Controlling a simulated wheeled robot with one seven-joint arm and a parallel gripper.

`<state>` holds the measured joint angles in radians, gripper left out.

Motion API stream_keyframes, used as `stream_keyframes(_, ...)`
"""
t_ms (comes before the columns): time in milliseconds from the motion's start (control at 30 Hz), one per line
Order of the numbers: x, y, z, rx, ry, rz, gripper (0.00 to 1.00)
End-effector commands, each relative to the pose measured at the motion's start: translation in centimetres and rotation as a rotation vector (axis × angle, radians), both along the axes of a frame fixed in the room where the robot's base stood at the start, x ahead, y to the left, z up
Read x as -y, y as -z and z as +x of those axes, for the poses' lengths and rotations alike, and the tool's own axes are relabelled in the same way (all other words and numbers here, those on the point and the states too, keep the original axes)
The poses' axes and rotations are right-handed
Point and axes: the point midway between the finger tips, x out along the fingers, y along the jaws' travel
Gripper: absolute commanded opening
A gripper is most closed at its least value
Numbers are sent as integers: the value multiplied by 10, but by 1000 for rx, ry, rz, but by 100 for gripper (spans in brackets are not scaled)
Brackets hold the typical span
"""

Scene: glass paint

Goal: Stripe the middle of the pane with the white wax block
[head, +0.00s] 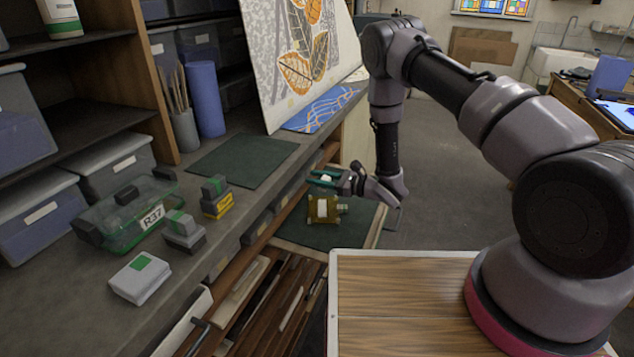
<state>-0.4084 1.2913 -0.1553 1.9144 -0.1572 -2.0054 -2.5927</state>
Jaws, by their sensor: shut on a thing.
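My gripper (322,180) is above the green mat on the low pull-out surface, with its teal fingers pointing left. It is shut on a small white block (326,178), which looks like the white wax block; the fingers hide part of it. Just below the gripper in the picture is an amber, see-through square piece (322,210), which looks like the pane, with a pale stub at its right side. It is on the green mat (305,233). I cannot tell whether the block touches it.
Grey blocks with green patches (141,278) and a clear bin labelled R37 (125,213) stand on the left bench. A dark green mat (242,160) lies bare behind them. A leaf-patterned panel (300,60) leans at the back. Open drawers (265,312) lie below the bench.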

Motion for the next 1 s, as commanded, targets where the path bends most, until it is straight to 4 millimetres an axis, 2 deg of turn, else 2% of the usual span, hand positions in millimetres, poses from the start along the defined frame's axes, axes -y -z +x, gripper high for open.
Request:
stream_keyframes(267,0,-3,0,1,0,0,0)
stream_keyframes(600,0,-29,0,1,1,0,0)
stream_keyframes(1000,0,-30,0,0,0,0,0)
